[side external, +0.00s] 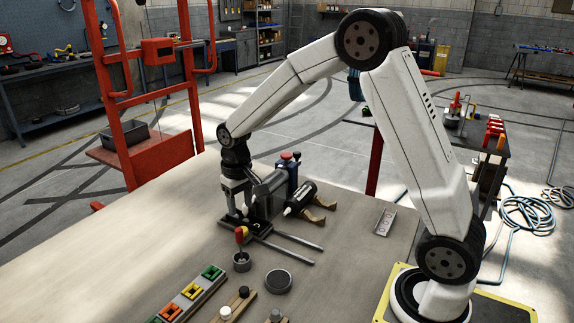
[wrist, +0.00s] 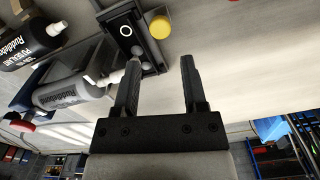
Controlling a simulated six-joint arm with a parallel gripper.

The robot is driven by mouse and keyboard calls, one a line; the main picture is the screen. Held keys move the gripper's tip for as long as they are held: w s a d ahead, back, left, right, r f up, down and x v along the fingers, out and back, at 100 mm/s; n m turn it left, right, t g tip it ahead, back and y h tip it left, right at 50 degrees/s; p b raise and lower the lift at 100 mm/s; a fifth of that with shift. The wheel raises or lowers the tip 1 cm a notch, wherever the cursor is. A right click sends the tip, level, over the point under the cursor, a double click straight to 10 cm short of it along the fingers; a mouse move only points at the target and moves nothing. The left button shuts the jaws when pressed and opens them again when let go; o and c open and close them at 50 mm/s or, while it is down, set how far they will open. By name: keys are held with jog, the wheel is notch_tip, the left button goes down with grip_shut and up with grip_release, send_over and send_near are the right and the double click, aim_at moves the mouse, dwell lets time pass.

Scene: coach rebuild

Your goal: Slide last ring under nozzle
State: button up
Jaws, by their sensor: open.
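My gripper (wrist: 160,78) is open, with nothing visible between its two dark fingers. In the side view my gripper (side external: 238,213) points down at the left end of the dark fixture (side external: 262,240). In the wrist view a small white ring (wrist: 126,31) lies on the dark fixture plate (wrist: 118,15), beyond my left finger. A grey cartridge (wrist: 72,93) lies beside the fixture, and its pale nozzle (wrist: 116,77) points toward my left finger. I cannot tell whether nozzle and finger touch. The ring is too small to make out in the side view.
A black cartridge (side external: 300,197) with a white tip lies right of the fixture. Two metal rods (side external: 296,243) extend over the table. The table's left side is clear.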

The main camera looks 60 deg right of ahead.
jog(key=shift+f, duration=3.65)
grip_shut()
